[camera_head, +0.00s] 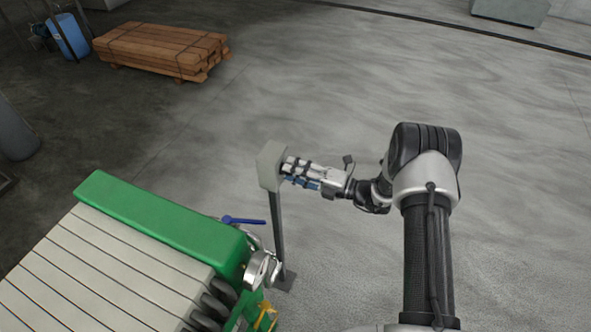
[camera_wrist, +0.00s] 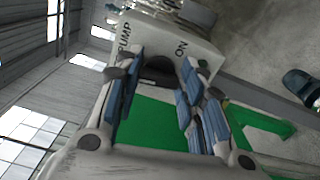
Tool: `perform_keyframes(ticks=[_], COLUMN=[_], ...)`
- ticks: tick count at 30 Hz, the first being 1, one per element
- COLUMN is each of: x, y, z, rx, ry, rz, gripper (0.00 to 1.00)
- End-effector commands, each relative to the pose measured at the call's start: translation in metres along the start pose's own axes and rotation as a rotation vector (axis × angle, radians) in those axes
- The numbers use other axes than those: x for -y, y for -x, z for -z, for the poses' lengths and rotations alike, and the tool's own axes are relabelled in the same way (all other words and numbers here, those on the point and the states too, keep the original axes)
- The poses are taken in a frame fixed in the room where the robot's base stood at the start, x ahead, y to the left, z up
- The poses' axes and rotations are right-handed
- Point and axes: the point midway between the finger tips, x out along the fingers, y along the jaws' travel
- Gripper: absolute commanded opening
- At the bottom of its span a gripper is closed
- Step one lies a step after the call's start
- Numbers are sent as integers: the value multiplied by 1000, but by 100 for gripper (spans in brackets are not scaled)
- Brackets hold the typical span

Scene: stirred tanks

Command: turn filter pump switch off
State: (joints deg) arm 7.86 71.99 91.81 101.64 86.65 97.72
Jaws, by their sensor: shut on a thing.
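The filter pump switch box is a pale grey box (camera_head: 268,165) on a thin dark post (camera_head: 277,232) beside the green filter press. In the wrist view the switch box (camera_wrist: 172,38) fills the top middle, with "PUMP" and "ON" lettered on its face. A dark switch knob (camera_wrist: 158,70) sits on that face between my fingers. My gripper (camera_head: 287,171) reaches the box from the right. Its blue-padded fingers, also in the wrist view (camera_wrist: 160,78), are shut on the knob. The knob's pointer and any "OFF" lettering cannot be made out.
The green filter press (camera_head: 165,222) with white plates stands at lower left. Stacked timber (camera_head: 160,45) lies at the back left. The floor behind and right of the box is clear.

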Motion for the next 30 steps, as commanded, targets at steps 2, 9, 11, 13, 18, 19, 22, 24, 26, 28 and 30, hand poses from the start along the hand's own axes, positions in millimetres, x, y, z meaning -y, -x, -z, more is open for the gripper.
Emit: perform_keyframes(ticks=[2, 9, 11, 13, 18, 19, 22, 24, 26, 28, 30], x=[0, 0, 0, 1, 1, 1, 1, 1, 1, 1, 1], y=[0, 0, 0, 0, 0, 0, 0, 0, 0, 0, 0], z=[0, 0, 0, 0, 0, 0, 0, 0, 0, 0, 0], rx=[-1, -1, -1, -1, -1, -1, -1, -1, -1, -1, -1], ry=[-43, -130, -141, -150, -160, -160, -160, -160, -160, -159, -159], rz=[0, 0, 0, 0, 0, 0, 0, 0, 0, 0, 0], gripper=[12, 12, 12, 12, 13, 12, 12, 12, 12, 40, 44])
